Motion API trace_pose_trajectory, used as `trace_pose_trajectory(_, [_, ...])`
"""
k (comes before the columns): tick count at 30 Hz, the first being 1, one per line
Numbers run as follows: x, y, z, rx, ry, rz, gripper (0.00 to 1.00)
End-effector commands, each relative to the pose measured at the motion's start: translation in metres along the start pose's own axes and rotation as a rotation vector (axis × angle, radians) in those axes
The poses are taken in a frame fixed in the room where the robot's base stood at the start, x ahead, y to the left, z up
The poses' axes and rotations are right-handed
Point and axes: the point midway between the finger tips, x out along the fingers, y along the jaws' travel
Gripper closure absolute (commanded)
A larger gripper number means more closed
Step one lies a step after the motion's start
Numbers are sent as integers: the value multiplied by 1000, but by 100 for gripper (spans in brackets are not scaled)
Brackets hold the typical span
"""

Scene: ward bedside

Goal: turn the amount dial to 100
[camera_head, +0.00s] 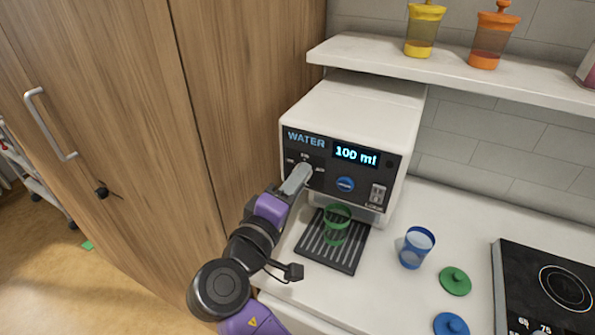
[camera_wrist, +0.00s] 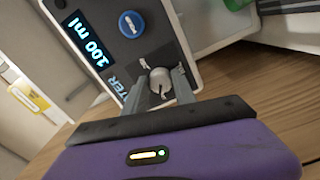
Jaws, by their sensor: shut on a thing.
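The white water dispenser (camera_head: 360,105) stands on the counter with a dark front panel. Its display (camera_head: 356,155) reads "100 ml", and the display also shows in the wrist view (camera_wrist: 87,38). The grey amount dial (camera_wrist: 160,84) sits on the panel, with a dark pointer line on its face. My gripper (camera_head: 298,180) is shut on this dial, with one finger on each side of it in the wrist view (camera_wrist: 158,88). In the head view my gripper hides the dial. A blue round knob (camera_head: 345,184) is to its right.
A green cup (camera_head: 336,212) stands on the drip tray (camera_head: 318,255) below the panel. A blue cup (camera_head: 415,250), a green lid (camera_head: 455,281) and a blue lid (camera_head: 451,325) are on the counter. A wooden cabinet (camera_head: 110,120) stands close at left.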

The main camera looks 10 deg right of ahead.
Motion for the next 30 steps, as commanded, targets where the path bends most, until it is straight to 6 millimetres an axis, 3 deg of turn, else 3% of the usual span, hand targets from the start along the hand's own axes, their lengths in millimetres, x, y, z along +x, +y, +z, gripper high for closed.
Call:
trace_pose_trajectory(12, [0,1,0,-167,0,-2,100])
trace_pose_trajectory(27, [0,0,0,-184,1,-1,100])
trace_pose_trajectory(28, [0,0,0,-184,1,-1,64])
trace_pose_trajectory(30, [0,0,0,-184,1,-1,50])
